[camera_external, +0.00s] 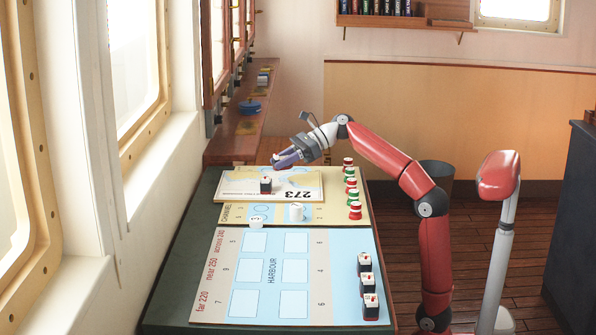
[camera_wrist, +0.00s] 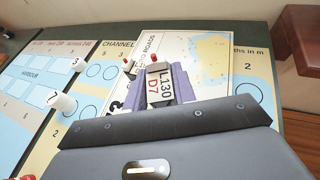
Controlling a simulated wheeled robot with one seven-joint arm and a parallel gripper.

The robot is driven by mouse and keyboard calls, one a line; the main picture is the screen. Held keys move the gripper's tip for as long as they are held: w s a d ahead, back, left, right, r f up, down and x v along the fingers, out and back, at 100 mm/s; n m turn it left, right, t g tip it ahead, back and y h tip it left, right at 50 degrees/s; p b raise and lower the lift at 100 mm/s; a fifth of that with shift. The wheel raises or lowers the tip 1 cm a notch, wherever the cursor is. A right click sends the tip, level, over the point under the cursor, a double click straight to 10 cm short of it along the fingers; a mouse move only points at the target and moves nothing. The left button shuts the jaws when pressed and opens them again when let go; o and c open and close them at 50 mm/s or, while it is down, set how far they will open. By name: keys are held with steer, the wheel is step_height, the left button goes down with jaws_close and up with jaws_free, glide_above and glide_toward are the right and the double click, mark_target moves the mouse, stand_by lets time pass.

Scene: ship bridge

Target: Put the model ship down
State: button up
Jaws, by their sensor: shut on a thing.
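My gripper (camera_external: 280,160) has purple fingers and is shut on a model ship (camera_wrist: 160,84), whose label reads L130 D7 in the wrist view. In the external view the fingers mostly hide this ship. My gripper is above the far part of the table, over the chart card marked 273 (camera_external: 240,188). Another small dark ship with a light top (camera_external: 266,185) stands on that card, just below and left of my fingers. A small red-topped piece (camera_wrist: 127,63) shows beside the held ship in the wrist view.
Several ships (camera_external: 368,284) line the right of the harbour board (camera_external: 210,300). Red and green buoys (camera_external: 354,210) stand along the table's right edge. White numbered cylinders (camera_external: 296,211) stand on the channel board (camera_external: 335,214). The harbour squares (camera_external: 295,270) look empty.

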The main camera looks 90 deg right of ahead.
mark_target(283, 182)
steer(key=shift+f+b, duration=0.9)
steer(key=shift+f, duration=1.15)
steer(key=shift+f, duration=0.2)
steer(key=o, duration=0.9)
steer(key=shift+o, duration=0.2)
steer(key=shift+r, duration=0.25)
steer(key=shift+s+d+r, duration=0.1)
steer(key=shift+s+r, duration=0.05)
steer(key=shift+s, duration=0.15)
steer(key=p+v, duration=0.2)
steer(key=v, duration=0.9)
steer(key=shift+s+d+p, duration=0.1)
steer(key=shift+s+p, duration=0.05)
steer(key=shift+p, duration=0.15)
